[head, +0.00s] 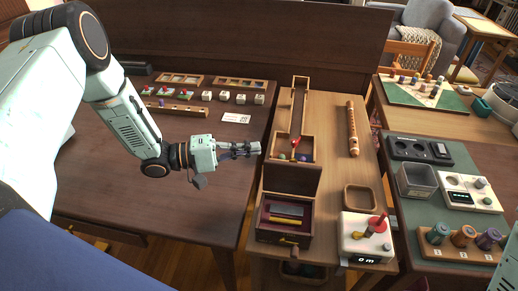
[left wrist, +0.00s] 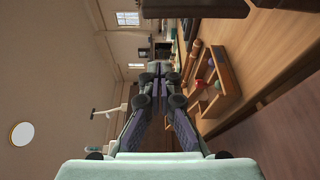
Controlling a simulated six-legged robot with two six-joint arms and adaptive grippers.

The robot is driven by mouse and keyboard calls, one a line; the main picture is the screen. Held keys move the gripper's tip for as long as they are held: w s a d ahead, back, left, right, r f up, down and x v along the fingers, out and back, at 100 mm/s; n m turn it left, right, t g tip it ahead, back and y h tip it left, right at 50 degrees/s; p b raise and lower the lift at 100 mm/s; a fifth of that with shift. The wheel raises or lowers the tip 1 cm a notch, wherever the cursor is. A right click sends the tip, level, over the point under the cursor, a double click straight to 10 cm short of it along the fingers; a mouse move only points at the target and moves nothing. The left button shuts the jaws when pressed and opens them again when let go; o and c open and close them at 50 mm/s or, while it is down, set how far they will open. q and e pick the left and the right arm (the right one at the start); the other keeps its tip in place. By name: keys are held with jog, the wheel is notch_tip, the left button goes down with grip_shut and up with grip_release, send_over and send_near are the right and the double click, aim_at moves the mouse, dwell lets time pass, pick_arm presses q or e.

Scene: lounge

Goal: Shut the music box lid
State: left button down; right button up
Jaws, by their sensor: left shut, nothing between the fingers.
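The music box (head: 285,221) is a dark wooden box on the light wooden table. Its lid (head: 291,179) stands open, raised at the back edge. Inside are a yellow bar and a dark grey piece on a red lining. My left gripper (head: 254,149) is shut and empty, up and to the left of the lid in the head view and apart from it. In the left wrist view the gripper's fingertips (left wrist: 159,73) are together. I cannot make out the music box for sure in that view. My right gripper is not in view.
A wooden ramp tray with small balls (head: 294,146) lies behind the lid. A flute (head: 352,130), a small empty wooden tray (head: 359,197) and a white device with a red knob (head: 366,236) stand to the right. The dark table's front (head: 190,215) is clear.

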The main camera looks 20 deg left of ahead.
aim_at(291, 176)
pick_arm(q)
jog(key=x, duration=0.9)
jog(key=s, duration=0.4)
jog(key=shift+s+d, duration=0.1)
jog(key=shift+d, duration=0.05)
